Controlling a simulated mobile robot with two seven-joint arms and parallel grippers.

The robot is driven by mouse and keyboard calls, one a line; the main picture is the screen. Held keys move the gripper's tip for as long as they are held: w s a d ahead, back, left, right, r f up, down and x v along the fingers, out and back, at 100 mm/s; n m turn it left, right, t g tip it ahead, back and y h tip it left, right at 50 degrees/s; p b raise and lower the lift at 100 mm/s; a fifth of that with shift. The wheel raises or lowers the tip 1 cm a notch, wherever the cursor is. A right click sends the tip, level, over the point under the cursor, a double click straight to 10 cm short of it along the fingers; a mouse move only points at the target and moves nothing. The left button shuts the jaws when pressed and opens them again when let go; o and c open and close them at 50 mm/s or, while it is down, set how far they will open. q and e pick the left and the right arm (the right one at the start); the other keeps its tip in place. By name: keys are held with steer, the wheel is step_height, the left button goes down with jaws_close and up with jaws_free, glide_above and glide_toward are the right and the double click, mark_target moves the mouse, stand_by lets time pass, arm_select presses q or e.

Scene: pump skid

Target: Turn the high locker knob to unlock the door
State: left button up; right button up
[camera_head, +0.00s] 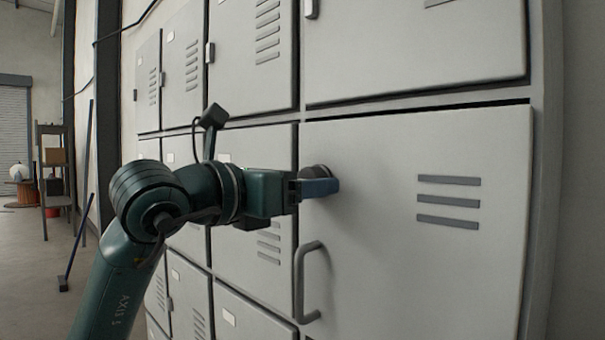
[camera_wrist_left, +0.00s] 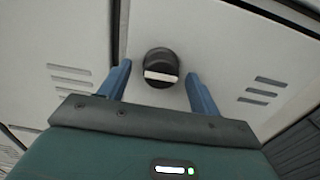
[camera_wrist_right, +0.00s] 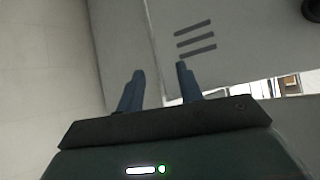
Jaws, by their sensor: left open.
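The high locker knob (camera_wrist_left: 158,60) is round and black with a pale bar across its face, on the upper left part of a large grey locker door (camera_head: 380,270). In the head view the knob (camera_head: 316,171) is partly hidden by my left gripper (camera_head: 334,186). In the left wrist view my left gripper (camera_wrist_left: 158,70) is open, its blue fingers apart on either side of the knob, with gaps visible on both sides. The pale bar lies nearly level there. My right gripper (camera_wrist_right: 160,72) shows in its own wrist view, fingers apart and nothing between them.
A bar handle (camera_head: 304,285) stands out from the door below the knob. More closed lockers (camera_head: 250,50) lie left and above. A blue pole (camera_head: 82,190) leans at the left, near a shelf (camera_head: 54,150). Slots (camera_wrist_right: 195,35) show ahead of my right gripper.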

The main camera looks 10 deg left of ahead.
arm_select(q)
steer(key=shift+w+d, duration=0.2)
steer(key=shift+w, duration=0.05)
steer(key=shift+c, duration=0.4)
steer(key=c, duration=0.9)
